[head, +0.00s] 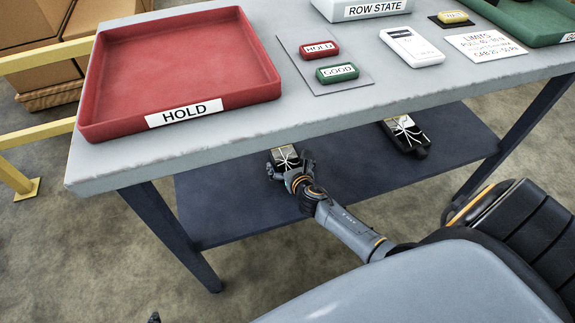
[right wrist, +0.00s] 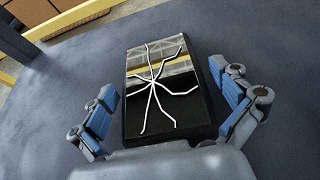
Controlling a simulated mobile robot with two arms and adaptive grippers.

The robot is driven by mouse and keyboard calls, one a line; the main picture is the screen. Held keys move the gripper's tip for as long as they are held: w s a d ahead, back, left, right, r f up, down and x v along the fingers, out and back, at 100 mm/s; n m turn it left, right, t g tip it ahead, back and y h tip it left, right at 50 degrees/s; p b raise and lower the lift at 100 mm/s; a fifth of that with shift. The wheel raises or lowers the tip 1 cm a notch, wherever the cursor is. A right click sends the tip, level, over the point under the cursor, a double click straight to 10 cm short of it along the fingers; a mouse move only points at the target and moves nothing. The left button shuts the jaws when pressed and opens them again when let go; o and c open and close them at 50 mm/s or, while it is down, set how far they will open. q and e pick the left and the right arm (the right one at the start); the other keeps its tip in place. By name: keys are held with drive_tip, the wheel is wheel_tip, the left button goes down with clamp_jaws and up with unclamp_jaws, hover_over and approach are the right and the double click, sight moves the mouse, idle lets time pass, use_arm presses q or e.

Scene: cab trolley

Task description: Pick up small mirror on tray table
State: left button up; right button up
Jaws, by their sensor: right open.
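A small mirror, a dark-framed rectangle with white crack lines over a reflective face, lies on the lower shelf (head: 350,185). It shows in the head view (head: 284,154) under the tabletop's front edge, and in the right wrist view (right wrist: 155,88). My right gripper (head: 290,166) is open at the mirror's near end. In the right wrist view its blue-padded fingers (right wrist: 166,95) stand on both sides of the mirror, with gaps visible. Of my left gripper, only a small dark tip (head: 154,318) shows at the bottom edge of the head view.
A second cracked, dark-framed item with a handle (head: 405,134) lies farther right on the shelf. The tabletop (head: 290,112) overhangs the shelf and holds a red HOLD tray (head: 180,62), a red block (head: 320,50) and a green block (head: 337,73). A yellow rail (head: 40,135) is at left.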

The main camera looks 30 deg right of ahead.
drive_tip(key=c, duration=1.2)
drive_tip(key=shift+r, duration=0.1)
drive_tip(key=shift+c, duration=0.8)
